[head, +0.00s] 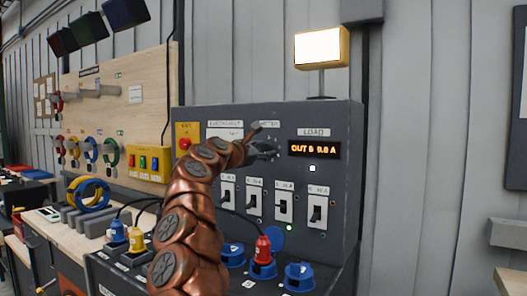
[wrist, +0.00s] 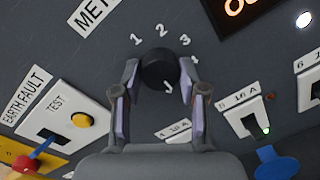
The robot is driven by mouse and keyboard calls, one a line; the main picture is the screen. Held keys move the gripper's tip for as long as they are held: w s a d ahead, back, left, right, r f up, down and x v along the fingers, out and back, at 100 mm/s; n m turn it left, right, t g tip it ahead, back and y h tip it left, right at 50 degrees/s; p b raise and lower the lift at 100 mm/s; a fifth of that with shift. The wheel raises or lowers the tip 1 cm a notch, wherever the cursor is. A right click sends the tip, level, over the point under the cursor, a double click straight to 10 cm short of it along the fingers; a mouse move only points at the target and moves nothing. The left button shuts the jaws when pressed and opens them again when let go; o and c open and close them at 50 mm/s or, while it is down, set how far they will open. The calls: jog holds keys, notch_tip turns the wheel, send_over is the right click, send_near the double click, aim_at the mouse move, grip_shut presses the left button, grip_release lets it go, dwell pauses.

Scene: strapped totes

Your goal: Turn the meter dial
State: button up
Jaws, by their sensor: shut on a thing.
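The meter dial (wrist: 159,66) is a round black knob on the dark grey panel (head: 340,180). In the wrist view the numbers 1, 2, 3 and part of a 4 curve around its upper side, and a small pale mark shows at its lower right. My gripper (head: 262,149) is shut on the dial, with one finger on each side of it; the fingers also show in the wrist view (wrist: 159,72). In the head view my gripper and arm hide most of the dial. The METER label (wrist: 93,14) is at the wrist view's upper left.
An orange-lit display (head: 314,149) sits right of the dial. Several breaker switches (head: 284,207) are below. An EARTH FAULT unit with a yellow TEST button (wrist: 82,119) is at the left. Blue sockets (head: 299,276) and a red plug (head: 263,249) stand out low in front.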

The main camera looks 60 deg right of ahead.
jog(key=n, duration=0.4)
jog(key=o, duration=1.1)
jog(key=shift+o, duration=0.2)
jog(key=shift+a, duration=0.1)
jog(key=shift+a, duration=0.9)
jog(key=shift+w+a+f, duration=0.1)
jog(key=shift+a, duration=0.65)
jog(key=shift+w+a+f, duration=0.1)
jog(key=shift+a, duration=0.6)
send_near(264, 150)
jog(key=shift+s+a+f, duration=0.1)
jog(key=shift+s+a, duration=0.05)
jog(key=shift+a, duration=1.25)
